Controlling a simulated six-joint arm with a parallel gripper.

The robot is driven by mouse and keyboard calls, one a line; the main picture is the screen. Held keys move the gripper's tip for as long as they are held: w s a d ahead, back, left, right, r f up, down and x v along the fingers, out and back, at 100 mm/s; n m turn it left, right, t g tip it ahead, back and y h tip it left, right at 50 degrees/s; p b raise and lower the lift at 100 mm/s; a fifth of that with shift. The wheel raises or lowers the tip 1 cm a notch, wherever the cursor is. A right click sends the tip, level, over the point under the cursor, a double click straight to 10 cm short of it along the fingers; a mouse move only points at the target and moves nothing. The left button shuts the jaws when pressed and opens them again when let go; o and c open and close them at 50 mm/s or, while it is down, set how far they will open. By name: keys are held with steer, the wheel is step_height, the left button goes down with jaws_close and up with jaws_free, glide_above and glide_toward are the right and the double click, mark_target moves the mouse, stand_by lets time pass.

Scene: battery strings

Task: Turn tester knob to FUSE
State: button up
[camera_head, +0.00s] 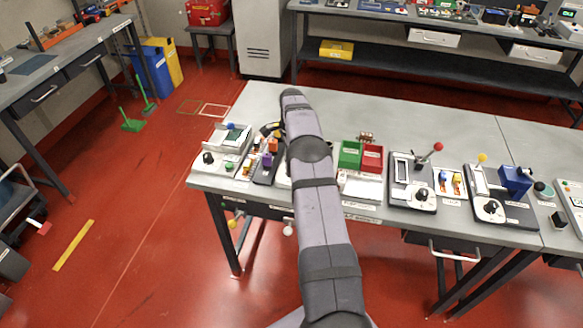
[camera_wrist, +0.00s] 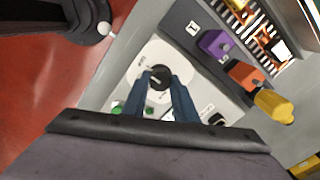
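The tester (camera_wrist: 132,82) shows in the wrist view as a light panel with a black round knob (camera_wrist: 157,77) on a white dial. A pale pointer mark shows on the knob. The lettering around the dial is too small to read, so I cannot tell the knob's setting. My gripper (camera_wrist: 161,86) is open, with its two blue-grey fingers apart on either side of the knob. I cannot tell whether they touch it. In the head view my arm hides the gripper, the knob and most of the tester.
A dark tray (camera_wrist: 180,36) with purple (camera_wrist: 213,42), orange (camera_wrist: 243,74) and yellow (camera_wrist: 272,105) pieces lies beside the tester. Green and red bins (camera_head: 350,154) and a lever station (camera_head: 411,184) stand right of my arm. Green buttons (camera_wrist: 118,109) are near the fingers.

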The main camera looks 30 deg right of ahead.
steer(key=n, duration=0.4)
steer(key=shift+n, duration=0.9)
steer(key=n, duration=0.3)
steer(key=shift+n, duration=1.3)
